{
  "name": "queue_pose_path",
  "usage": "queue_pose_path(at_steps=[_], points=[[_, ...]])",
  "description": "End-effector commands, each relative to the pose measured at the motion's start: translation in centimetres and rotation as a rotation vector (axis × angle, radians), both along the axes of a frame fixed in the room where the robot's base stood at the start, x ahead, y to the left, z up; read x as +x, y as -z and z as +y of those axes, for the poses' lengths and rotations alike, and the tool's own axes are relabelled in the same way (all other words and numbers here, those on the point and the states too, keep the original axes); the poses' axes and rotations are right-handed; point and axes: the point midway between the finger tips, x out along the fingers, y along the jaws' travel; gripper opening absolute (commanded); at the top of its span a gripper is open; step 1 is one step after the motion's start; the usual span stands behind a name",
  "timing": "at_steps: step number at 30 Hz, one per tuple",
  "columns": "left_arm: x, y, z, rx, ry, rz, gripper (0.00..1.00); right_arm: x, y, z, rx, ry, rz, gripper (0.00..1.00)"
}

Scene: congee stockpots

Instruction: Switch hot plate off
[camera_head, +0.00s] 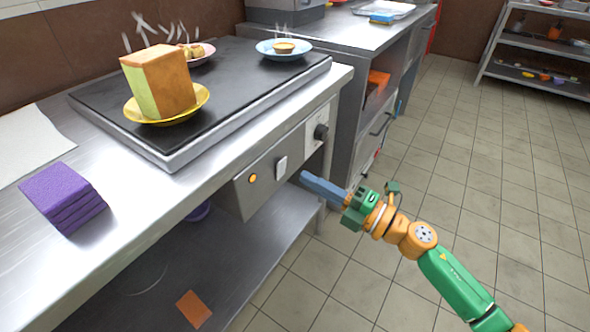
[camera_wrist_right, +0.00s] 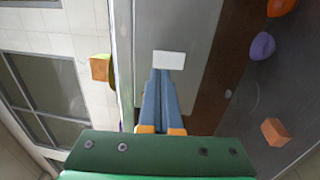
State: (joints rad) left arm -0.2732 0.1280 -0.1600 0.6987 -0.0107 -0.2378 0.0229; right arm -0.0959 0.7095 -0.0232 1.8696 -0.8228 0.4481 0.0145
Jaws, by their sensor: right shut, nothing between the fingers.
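The hot plate (camera_head: 235,75) is a black slab set on the steel counter, with plates of steaming food on it. Its front panel (camera_head: 240,200) carries a glowing yellow-orange light (camera_head: 252,178), a white rocker switch (camera_head: 281,166) and, to the right, a black knob (camera_head: 321,131). My right gripper (camera_head: 306,178) is shut and empty, its blue fingers pointing at the panel just right of and below the switch. In the right wrist view the closed fingertips (camera_wrist_right: 161,72) reach to the lower edge of the white switch (camera_wrist_right: 170,59); whether they touch cannot be told. My left gripper is not in view.
A yellow plate (camera_head: 190,111) holds a large cake slice (camera_head: 160,82); a blue plate (camera_head: 284,54) holds a small tart. Purple sponges (camera_head: 63,197) lie at the counter's left. A lower shelf (camera_head: 170,275) runs underneath. The tiled floor at right is clear.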

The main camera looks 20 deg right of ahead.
Motion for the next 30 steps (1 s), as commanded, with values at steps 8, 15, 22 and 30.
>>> queue_pose_path(at_steps=[8, 15, 22, 30], points=[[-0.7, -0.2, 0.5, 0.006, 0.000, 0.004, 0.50, 3.1, -0.6, 2.4, 0.001, 0.000, -0.002, 0.00], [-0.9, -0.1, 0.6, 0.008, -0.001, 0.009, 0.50, 3.5, -0.5, 2.7, -0.001, 0.001, 0.001, 0.00], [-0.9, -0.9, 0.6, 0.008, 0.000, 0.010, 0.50, 3.6, -0.9, 2.8, -0.004, 0.001, 0.007, 0.00], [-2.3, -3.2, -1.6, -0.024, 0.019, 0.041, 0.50, 3.9, -0.9, 3.1, -0.043, 0.001, 0.059, 0.00]])
